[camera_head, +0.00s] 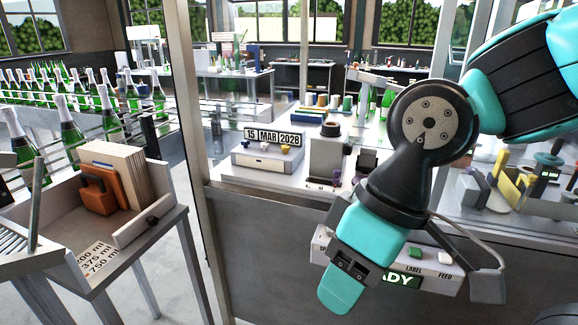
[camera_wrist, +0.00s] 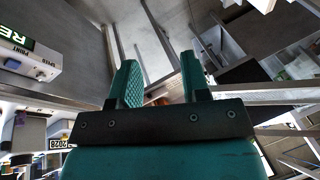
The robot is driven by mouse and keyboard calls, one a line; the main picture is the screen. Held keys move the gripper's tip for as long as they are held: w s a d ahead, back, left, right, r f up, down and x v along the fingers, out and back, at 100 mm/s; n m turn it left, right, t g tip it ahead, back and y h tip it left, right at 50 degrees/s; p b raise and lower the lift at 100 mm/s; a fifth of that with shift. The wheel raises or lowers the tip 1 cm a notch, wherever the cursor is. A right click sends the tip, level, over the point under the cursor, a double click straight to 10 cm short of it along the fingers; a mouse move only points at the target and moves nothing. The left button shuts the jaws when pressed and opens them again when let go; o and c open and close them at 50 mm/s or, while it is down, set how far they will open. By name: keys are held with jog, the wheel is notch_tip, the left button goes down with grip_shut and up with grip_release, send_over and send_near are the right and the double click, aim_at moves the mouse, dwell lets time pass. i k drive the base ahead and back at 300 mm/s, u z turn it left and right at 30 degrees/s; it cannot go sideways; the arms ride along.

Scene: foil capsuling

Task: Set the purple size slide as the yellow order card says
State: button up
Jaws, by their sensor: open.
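A size scale (camera_head: 95,268) reading 200 ml, 375 ml and 750 ml is printed on the left stand, its left end partly cut off by the frame of the rack. I cannot make out a purple slide on it. Small purple pieces (camera_head: 318,184) show at the foot of a dark device on the bench, too small to identify. A yellow upright piece (camera_head: 497,166) stands behind the glass at right; I cannot tell whether it is the order card. My gripper (camera_head: 342,290) hangs in front of the bench, pointing down. In the wrist view its teal fingers (camera_wrist: 160,72) are apart and empty.
A label panel (camera_head: 415,262) with a green display and buttons is partly behind my gripper. A date block (camera_head: 272,136) reads 15 MAR 2028. An orange-brown block (camera_head: 98,190) and boards (camera_head: 125,165) sit on the left stand. A metal post (camera_head: 190,90) rises between stand and bench.

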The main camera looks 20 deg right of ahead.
aim_at(336, 179)
jog(key=u, duration=0.1)
jog(key=i, duration=0.85)
jog(key=z, duration=0.25)
